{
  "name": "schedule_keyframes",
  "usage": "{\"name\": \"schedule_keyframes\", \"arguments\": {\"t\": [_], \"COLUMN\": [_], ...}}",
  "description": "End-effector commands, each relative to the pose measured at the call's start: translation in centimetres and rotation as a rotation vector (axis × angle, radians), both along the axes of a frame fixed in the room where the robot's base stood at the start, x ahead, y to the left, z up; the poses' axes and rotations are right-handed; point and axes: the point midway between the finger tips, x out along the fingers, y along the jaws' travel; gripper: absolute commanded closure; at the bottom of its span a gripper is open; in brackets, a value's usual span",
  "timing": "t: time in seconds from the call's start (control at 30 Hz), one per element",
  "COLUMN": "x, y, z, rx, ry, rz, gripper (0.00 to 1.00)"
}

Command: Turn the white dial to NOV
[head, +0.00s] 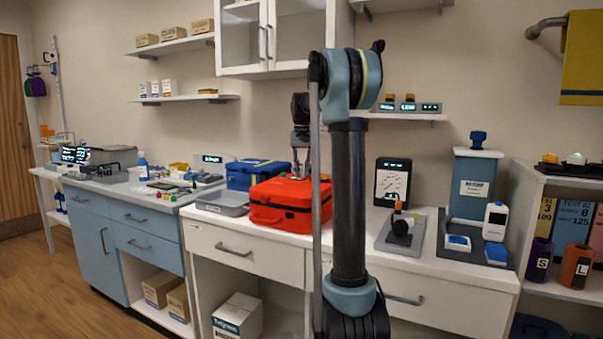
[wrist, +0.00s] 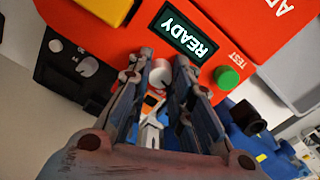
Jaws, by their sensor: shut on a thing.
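The white dial (wrist: 160,73) sits on the face of a red case (wrist: 115,42), below a screen reading READY (wrist: 187,37). My gripper (wrist: 160,78) has a finger on each side of the dial and is shut on it. The dial's markings and pointer are not legible, so I cannot tell its setting. In the head view the red case (head: 277,214) stands on the white counter, with my gripper (head: 306,175) at its top, partly hidden by my arm. The dial cannot be made out there.
A green TEST button (wrist: 228,78) is right of the dial. A black panel with a pale knob (wrist: 88,67) and a yellow part (wrist: 108,8) are to its left. A blue case (head: 250,172) stands behind the red one, and a grey device (head: 222,201) lies left of it.

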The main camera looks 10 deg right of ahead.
Motion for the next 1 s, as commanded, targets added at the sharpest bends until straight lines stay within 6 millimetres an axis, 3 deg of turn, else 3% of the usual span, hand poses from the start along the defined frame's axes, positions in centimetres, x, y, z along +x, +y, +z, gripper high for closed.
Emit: {"name": "schedule_keyframes", "arguments": {"t": [0.5,0.53,0.6,1.0], "x": [0.13,0.13,0.12,0.04], "y": [0.04,0.04,0.04,0.06], "z": [0.05,0.05,0.04,0.32], "rx": [0.000,0.000,0.001,0.001], "ry": [-0.003,-0.003,-0.002,-0.001], "rz": [-0.021,-0.021,-0.021,-0.021], "gripper": [1.00,0.76,0.60,0.59]}}
